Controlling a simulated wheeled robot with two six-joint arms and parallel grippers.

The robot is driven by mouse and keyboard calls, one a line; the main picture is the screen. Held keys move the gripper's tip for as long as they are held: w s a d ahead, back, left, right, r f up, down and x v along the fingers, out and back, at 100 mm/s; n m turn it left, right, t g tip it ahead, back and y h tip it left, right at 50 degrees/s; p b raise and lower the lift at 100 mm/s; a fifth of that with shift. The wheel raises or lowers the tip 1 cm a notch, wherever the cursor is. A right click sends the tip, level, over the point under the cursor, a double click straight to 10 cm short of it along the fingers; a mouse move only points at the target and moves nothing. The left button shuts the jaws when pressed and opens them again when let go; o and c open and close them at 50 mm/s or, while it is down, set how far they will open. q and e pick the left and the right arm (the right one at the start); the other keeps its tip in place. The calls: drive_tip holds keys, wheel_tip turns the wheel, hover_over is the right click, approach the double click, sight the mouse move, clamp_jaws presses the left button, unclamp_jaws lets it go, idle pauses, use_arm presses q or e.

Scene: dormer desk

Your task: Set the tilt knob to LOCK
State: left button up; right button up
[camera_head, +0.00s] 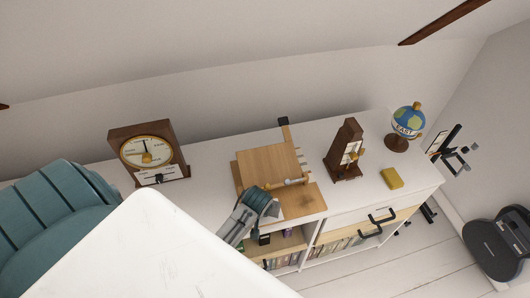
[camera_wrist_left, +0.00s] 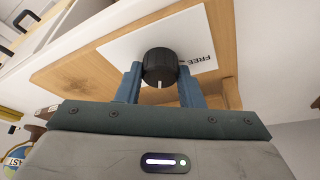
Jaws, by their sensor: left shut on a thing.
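The tilt knob (camera_wrist_left: 159,62) is black and ribbed, with a white line on its face that points down in the left wrist view. It sits on a white plate (camera_wrist_left: 130,50) on a wooden stand (camera_head: 268,163). The word FREE appears upside down, right of the knob. No LOCK mark shows. My left gripper (camera_wrist_left: 160,85) is shut on the knob, one blue finger on each side. In the head view my left gripper (camera_head: 277,208) is at the stand's front edge and hides the knob. My right gripper is in neither view.
The stand is on a white cabinet (camera_head: 212,185). A wooden clock-like dial (camera_head: 147,150) stands left. A wooden metronome (camera_head: 344,152), a globe (camera_head: 407,122) and a yellow block (camera_head: 391,178) stand right. Black handles (camera_head: 376,222) stick out from the cabinet front.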

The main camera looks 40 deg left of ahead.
use_arm(q)
drive_tip(key=m+h, duration=0.1)
drive_tip(key=m, duration=0.4)
drive_tip(key=shift+a+h, duration=0.15)
drive_tip(key=shift+h, duration=0.25)
drive_tip(key=shift+m+h, duration=0.3)
drive_tip(key=shift+m, duration=0.5)
drive_tip(key=o, duration=1)
drive_tip(key=b+v, duration=0.2)
drive_tip(key=v, duration=0.8)
drive_tip(key=shift+s+r+b, duration=0.2)
drive_tip(key=shift+r+b, duration=0.15)
